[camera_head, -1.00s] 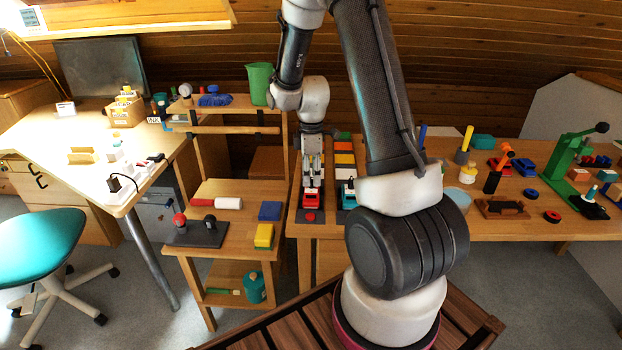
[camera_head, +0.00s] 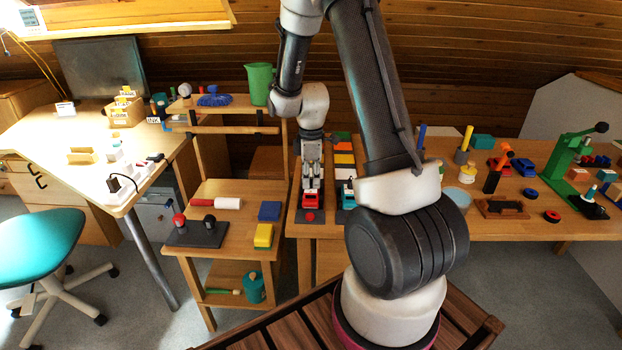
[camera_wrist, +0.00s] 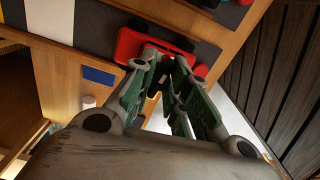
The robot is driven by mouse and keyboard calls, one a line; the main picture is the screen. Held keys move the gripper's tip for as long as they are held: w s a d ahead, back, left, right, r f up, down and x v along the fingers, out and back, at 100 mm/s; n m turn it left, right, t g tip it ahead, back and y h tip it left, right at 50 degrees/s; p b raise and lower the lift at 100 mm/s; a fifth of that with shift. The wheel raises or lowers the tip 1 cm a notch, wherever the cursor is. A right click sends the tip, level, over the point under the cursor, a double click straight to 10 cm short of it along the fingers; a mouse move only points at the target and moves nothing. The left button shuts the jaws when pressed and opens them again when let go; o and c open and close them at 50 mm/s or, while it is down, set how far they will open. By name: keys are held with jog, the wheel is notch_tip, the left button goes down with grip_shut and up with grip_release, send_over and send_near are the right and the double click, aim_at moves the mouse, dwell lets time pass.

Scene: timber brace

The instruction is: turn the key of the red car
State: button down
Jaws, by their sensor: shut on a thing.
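A teal car (camera_head: 347,187) stands on the neighbouring strip to the right. A green pitcher (camera_head: 260,84) stands on the shelf behind.

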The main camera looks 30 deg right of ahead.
jog(key=shift+m, duration=0.4)
jog(key=m, duration=0.4)
jog(key=shift+m, duration=0.3)
jog(key=m, duration=0.4)
jog(key=shift+m, duration=0.3)
jog(key=m, duration=0.9)
jog(key=shift+m, duration=0.5)
jog(key=c, duration=1.3)
grip_release()
jog(key=shift+c, duration=0.2)
